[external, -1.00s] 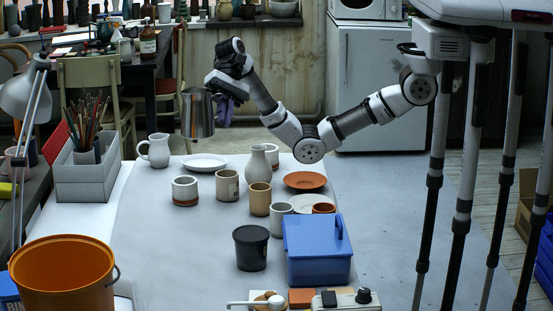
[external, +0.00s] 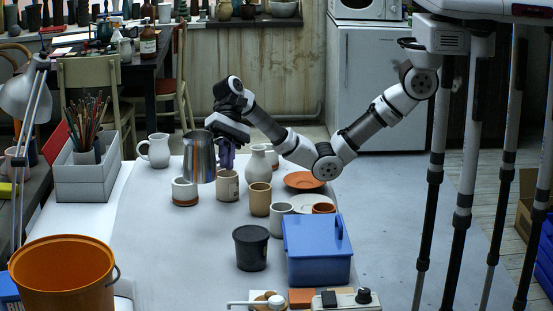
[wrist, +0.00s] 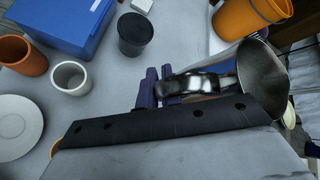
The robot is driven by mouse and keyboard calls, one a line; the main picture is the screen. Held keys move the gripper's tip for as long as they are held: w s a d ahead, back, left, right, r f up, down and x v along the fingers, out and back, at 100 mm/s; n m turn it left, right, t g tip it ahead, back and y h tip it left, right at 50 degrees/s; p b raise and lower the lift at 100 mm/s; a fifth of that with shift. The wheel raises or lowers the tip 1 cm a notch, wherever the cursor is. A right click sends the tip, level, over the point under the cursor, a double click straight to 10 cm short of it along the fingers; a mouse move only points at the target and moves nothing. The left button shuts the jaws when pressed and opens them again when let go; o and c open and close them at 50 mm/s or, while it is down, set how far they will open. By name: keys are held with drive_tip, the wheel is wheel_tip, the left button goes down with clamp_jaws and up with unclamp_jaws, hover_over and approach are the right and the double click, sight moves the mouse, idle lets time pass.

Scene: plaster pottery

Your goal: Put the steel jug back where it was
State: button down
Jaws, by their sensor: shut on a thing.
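A beige mug (external: 227,186), a white vase (external: 258,163) and a tan cup (external: 260,200) stand close to the right. A white pitcher (external: 154,151) stands to the left. A blue box (external: 318,262) and black pot (external: 250,250) are nearer.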

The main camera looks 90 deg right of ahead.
wheel_tip(320, 180, down, 16)
drive_tip(key=shift+f+p, duration=0.2)
drive_tip(key=shift+p, duration=1.05)
drive_tip(key=c, duration=2)
unclamp_jaws()
drive_tip(key=shift+f, duration=0.2)
drive_tip(key=o, duration=0.4)
drive_tip(key=shift+r, duration=0.15)
drive_tip(key=shift+d+r+p, duration=0.15)
drive_tip(key=shift+r+p, duration=0.15)
drive_tip(key=p+v, duration=0.1)
drive_tip(key=v, duration=1)
drive_tip(key=shift+d, duration=0.25)
